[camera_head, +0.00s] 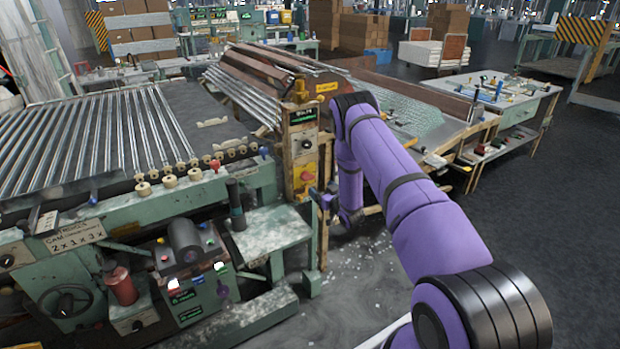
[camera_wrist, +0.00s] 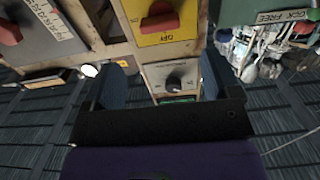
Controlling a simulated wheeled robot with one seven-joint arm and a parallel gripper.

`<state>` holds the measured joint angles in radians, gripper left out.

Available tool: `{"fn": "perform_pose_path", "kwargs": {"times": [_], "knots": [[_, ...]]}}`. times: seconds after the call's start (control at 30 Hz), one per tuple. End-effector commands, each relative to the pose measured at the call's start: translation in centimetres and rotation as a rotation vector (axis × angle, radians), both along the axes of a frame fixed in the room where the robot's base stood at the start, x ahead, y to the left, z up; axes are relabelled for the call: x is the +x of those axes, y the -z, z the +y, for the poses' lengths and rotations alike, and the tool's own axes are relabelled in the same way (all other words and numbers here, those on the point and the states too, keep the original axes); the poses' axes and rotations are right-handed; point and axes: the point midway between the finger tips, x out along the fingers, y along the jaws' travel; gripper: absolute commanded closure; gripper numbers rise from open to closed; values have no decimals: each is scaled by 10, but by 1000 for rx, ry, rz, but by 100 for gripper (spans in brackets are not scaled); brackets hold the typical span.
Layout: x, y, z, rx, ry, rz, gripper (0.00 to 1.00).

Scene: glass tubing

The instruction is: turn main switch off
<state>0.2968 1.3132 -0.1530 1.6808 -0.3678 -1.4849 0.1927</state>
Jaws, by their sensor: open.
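A red switch handle (camera_wrist: 160,20) on a yellow plate (camera_wrist: 180,38) is at the top of the wrist view, partly cut off, with lettering that seems to read OFF. It shows on the control post as a red knob (camera_head: 307,176) in the head view. My gripper (camera_wrist: 162,80) is open and empty. Its two dark fingers stand apart, and the red handle appears beyond them, above the gap. In the head view my gripper (camera_head: 326,199) is beside the post, partly hidden by my arm.
The control post (camera_head: 304,150) stands at the end of the roller table (camera_head: 90,140). Another red switch (camera_wrist: 8,30) is at the wrist view's left edge. A green bench (camera_head: 265,235) stands left of the post. Cluttered shelving (camera_wrist: 265,45) is at the wrist view's right.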

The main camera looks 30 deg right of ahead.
Motion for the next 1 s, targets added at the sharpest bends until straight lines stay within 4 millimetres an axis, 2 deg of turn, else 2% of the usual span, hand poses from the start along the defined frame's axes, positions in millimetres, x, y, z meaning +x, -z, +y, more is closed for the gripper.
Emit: {"fn": "perform_pose_path", "kwargs": {"times": [0.3, 0.5, 0.7, 1.0], "knots": [[55, -1, 3, -2, -2, -2, 17], [83, -1, 3, -1, 0, -1, 17], [96, 0, 4, -1, 0, 1, 17], [98, -1, 4, -1, 0, 1, 17]]}}
